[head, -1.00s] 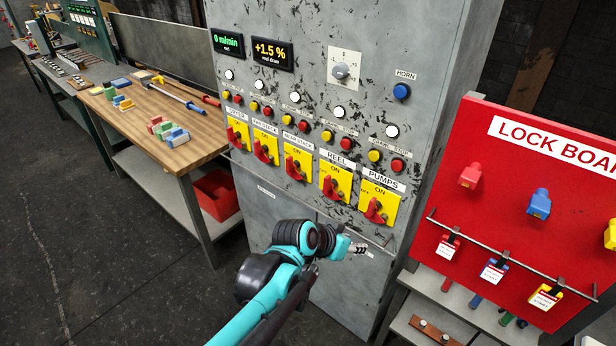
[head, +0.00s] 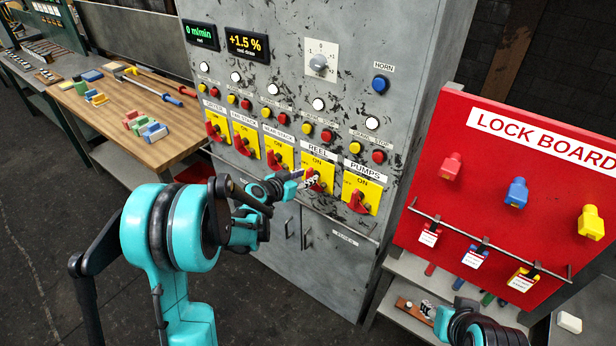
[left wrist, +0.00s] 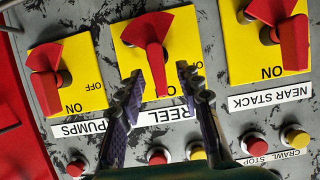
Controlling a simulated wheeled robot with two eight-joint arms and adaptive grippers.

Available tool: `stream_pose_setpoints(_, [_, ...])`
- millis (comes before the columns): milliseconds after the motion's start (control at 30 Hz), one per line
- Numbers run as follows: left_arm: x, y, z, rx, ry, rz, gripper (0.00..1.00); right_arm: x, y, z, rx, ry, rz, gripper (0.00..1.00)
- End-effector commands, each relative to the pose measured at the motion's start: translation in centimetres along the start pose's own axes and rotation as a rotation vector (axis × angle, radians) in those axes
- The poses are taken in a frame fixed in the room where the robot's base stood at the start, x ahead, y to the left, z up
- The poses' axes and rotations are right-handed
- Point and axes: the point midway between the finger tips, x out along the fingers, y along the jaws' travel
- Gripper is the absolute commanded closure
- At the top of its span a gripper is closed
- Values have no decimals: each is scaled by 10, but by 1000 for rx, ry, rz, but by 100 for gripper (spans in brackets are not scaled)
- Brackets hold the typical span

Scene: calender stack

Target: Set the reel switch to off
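The reel switch is a red handle (left wrist: 156,62) on a yellow plate (left wrist: 126,52) in the left wrist view, which shows the panel upside down. Its handle points toward the REEL label, on the ON side. My left gripper (left wrist: 160,82) is open, with one finger on each side of the handle's end; I cannot tell whether they touch it. In the head view my left gripper (head: 309,182) partly covers the reel switch (head: 322,176). My right gripper (head: 428,309) is at the lower right, in front of the shelf below the lock board, too small to read.
The pumps switch (head: 359,203) and near stack switch (head: 277,158) sit close on either side. Push buttons (head: 327,136) line the panel above. The red lock board (head: 480,180) stands to the right. A wooden bench (head: 160,140) is at the left.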

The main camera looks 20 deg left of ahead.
Motion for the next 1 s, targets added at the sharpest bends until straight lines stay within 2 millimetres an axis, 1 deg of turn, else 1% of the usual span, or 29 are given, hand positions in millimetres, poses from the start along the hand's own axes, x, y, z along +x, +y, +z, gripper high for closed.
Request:
stream_pose_setpoints(33, [9, 1, 1, 1, 0, 1, 65, 2, 0, 1, 0, 0, 0, 60])
stream_pose_setpoints(100, [17, 0, 1, 1, 0, 0, 65, 3, 0, 2, 0, 0, 0, 60])
stream_pose_setpoints(200, [24, 0, 0, 1, -1, 0, 65, 3, 0, 2, 0, 0, 0, 60])
stream_pose_setpoints(300, [27, 0, 0, 0, -1, 0, 65, 4, 0, 2, 0, 0, 0, 60])
stream_pose_setpoints(500, [27, 0, 0, 0, -1, 0, 65, 3, 0, 2, 0, 0, 0, 60])
stream_pose_setpoints(533, [27, 0, 0, 0, -1, 0, 70, 3, 0, 2, 0, 0, 0, 60])
stream_pose_setpoints(567, [27, 0, 0, 0, -1, 0, 78, 3, 0, 2, 0, 0, 0, 60])
stream_pose_setpoints(600, [27, 0, 0, 0, -1, 0, 88, 3, 0, 2, 0, 0, 0, 60])
stream_pose_setpoints(633, [27, 0, 0, 0, -1, 0, 96, 3, 0, 2, 0, 0, 0, 60])
stream_pose_setpoints(667, [27, 0, 0, 0, -1, 0, 100, 3, 0, 2, 0, 0, 0, 60])
stream_pose_setpoints(1000, [27, -1, 0, -15, -1, 5, 100, 4, 0, 3, 0, 0, 0, 60])
